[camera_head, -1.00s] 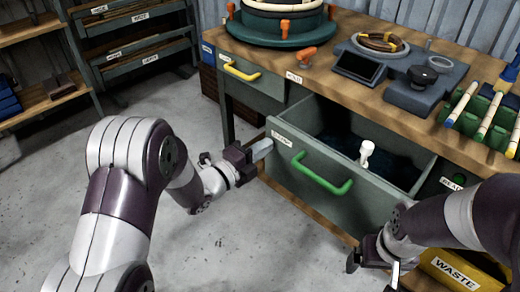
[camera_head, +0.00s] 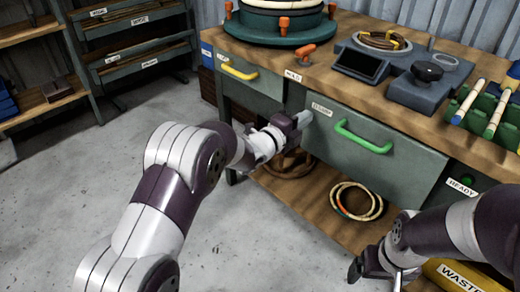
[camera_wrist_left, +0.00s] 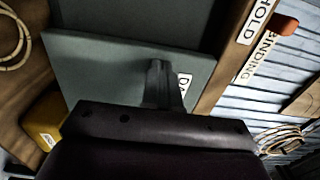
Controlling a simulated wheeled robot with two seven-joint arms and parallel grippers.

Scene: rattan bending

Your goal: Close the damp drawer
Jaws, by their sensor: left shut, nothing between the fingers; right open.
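The damp drawer (camera_head: 360,158) is the grey-green front with the green handle (camera_head: 364,136) in the workbench. In the head view its front stands about level with the bench face and its inside is hidden. My left gripper (camera_head: 303,119) is shut and empty, its tips at the left end of the drawer front beside the label. In the left wrist view the shut fingers (camera_wrist_left: 160,82) lie against or very near the drawer front (camera_wrist_left: 100,72), partly covering its label. My right gripper (camera_head: 376,268) is open at the lower right, away from the drawer.
A drawer with a yellow handle (camera_head: 239,70) is to the left. Rattan coils (camera_head: 356,201) lie on the lower shelf (camera_head: 310,208) under the drawer. A yellow waste bin (camera_head: 455,275) is at the lower right. The floor at left is clear.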

